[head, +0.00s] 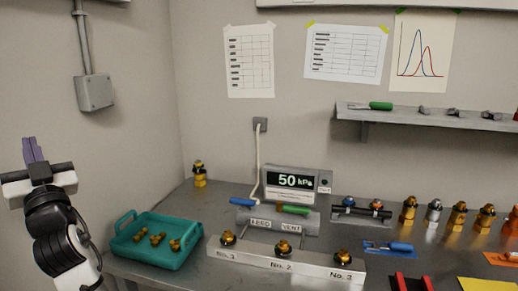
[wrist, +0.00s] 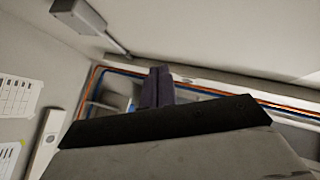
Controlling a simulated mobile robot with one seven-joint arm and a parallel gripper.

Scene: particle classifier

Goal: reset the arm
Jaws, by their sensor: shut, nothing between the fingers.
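My gripper (head: 34,150) is raised at the left of the head view, with its purple fingers pointing up and closed together. It is empty and well apart from the bench. My black and white arm is folded below the gripper at the lower left.
A teal tray (head: 135,255) with several brass pieces stands on the metal bench (head: 215,190), right of my arm. A gauge (head: 292,181) reading 50 kPa stands behind a numbered block (head: 310,265). A grey wall box (head: 94,92) hangs above my gripper. A shelf (head: 440,112) is at right.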

